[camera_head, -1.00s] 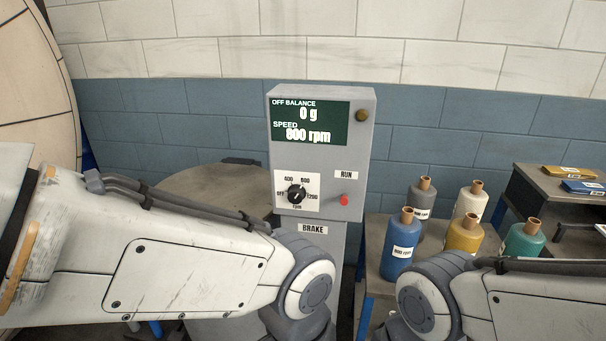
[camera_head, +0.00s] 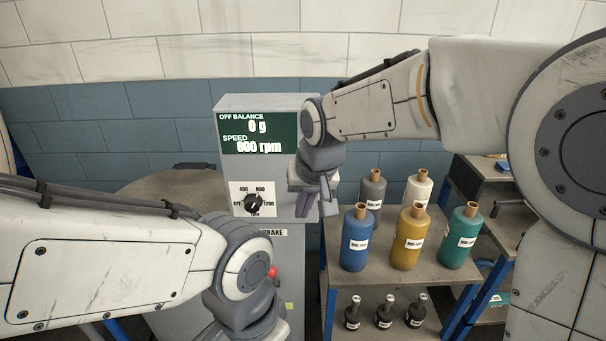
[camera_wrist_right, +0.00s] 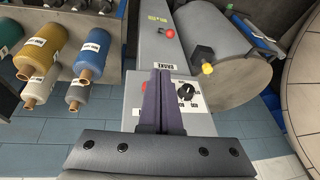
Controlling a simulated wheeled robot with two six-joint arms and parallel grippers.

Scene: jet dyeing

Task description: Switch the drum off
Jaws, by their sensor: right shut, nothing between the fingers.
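The grey control box (camera_head: 262,105) stands at the middle of the head view. Its green screen (camera_head: 240,146) reads OFF BALANCE 0 g and a blurred SPEED of 600 or 800 rpm. The black speed knob (camera_head: 253,203) sits on a white dial marked OFF, 400, 800 and 1200; its pointer is unclear. My right gripper (camera_head: 310,208) is shut and empty in front of the box's right side, right of the knob. In the right wrist view its fingers (camera_wrist_right: 163,85) point between the knob (camera_wrist_right: 186,91) and a partly covered red RUN button (camera_wrist_right: 144,86). My left gripper is out of view.
A table (camera_head: 400,265) at right holds several dye bottles, with smaller dark bottles (camera_head: 384,312) below.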

